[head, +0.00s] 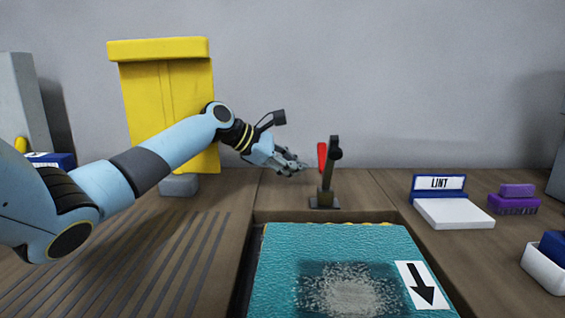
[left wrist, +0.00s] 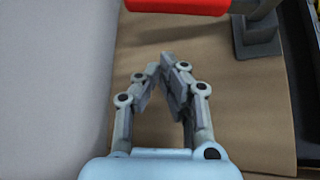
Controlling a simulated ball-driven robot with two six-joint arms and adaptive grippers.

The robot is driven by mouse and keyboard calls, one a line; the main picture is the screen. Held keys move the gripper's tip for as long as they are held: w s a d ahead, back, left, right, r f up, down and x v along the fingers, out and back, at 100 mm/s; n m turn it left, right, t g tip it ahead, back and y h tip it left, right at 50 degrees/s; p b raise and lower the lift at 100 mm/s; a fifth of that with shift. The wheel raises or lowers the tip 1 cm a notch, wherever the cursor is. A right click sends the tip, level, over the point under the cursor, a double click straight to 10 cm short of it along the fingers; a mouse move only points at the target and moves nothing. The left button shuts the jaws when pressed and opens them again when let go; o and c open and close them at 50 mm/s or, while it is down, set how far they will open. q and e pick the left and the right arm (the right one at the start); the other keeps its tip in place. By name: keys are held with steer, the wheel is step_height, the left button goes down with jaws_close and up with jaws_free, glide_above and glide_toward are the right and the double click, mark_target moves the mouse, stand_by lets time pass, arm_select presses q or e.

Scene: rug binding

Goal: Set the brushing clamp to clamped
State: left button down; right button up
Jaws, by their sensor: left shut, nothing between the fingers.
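The brushing clamp (head: 328,180) stands at the back edge of the teal rug's frame, with a dark upright post and a red handle (head: 322,157) that stands upright. In the left wrist view the red handle (left wrist: 178,5) crosses the top edge, and the clamp's dark base (left wrist: 258,38) is at the upper right. My left gripper (head: 304,167) is just left of the handle, apart from it as far as I can tell. Its fingers (left wrist: 165,65) are closed together and empty. My right gripper is not in view.
The teal rug (head: 290,250) has a pale linty patch and an arrow card (head: 422,285). A LINT tray (head: 455,213), a purple brush (head: 514,200) and a white bin (head: 543,272) are at the right. A yellow panel (head: 150,100) stands behind my left arm. A slatted surface (head: 150,260) is at left.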

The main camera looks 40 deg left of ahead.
mark_target(307, 184)
arm_select(q)
steer(key=b+x, duration=0.1)
steer(key=x, duration=0.3)
steer(key=r, duration=0.1)
steer(key=s+r, duration=0.1)
steer(key=r, duration=0.1)
steer(key=shift+s+d+p, duration=0.3)
steer(key=shift+d+p, duration=0.1)
steer(key=shift+s+d+r, duration=0.1)
steer(key=shift+d+r, duration=0.05)
steer(key=shift+r, duration=0.15)
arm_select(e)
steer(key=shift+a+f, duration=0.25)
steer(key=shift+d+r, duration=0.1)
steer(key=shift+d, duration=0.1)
